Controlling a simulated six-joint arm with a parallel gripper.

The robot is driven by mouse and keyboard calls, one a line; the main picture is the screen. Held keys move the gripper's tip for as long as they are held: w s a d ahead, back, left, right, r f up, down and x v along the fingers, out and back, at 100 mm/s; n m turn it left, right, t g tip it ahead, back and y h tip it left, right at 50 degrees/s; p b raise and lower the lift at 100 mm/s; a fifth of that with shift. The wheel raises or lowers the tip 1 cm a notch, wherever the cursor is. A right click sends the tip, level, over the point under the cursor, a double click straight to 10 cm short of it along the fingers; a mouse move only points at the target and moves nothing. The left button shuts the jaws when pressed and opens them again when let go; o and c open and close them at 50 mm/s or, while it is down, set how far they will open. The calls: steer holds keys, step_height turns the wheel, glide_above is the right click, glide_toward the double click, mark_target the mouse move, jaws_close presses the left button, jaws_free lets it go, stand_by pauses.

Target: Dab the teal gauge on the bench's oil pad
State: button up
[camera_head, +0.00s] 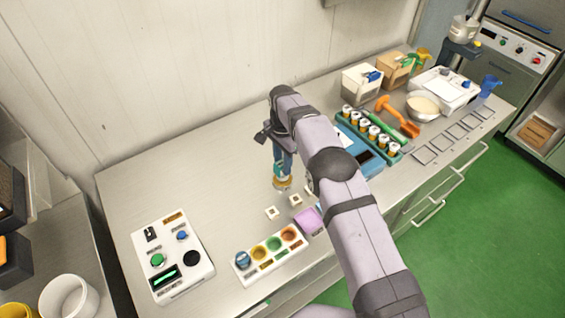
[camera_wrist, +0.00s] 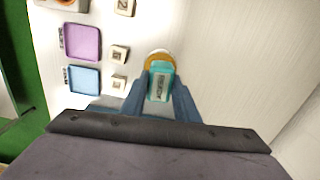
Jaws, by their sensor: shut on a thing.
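My gripper (camera_head: 281,170) is shut on the teal gauge (camera_wrist: 160,84) and points down over the bench (camera_head: 200,190). In the wrist view the gauge is a small teal block with a dark printed label, held between my blue fingers. A round gold-rimmed pad (camera_head: 282,184), which looks like the oil pad, lies right under the gauge. It also shows in the wrist view (camera_wrist: 158,54), partly covered by the gauge. I cannot tell whether the gauge touches it. In the head view the gauge is mostly hidden by my fingers.
Small pale square blocks (camera_head: 271,212) and a purple pad (camera_head: 308,221) lie nearby; a blue pad (camera_wrist: 84,79) sits beside the purple one. A tray with coloured cups (camera_head: 270,256) and a control box (camera_head: 172,256) stand in front. Racks and bins crowd the right; the bench's back left is clear.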

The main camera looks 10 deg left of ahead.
steer(key=shift+f+b, duration=0.35)
steer(key=shift+f, duration=0.15)
stand_by(1.0)
steer(key=shift+r+p, duration=1.85)
steer(key=shift+r, duration=1.2)
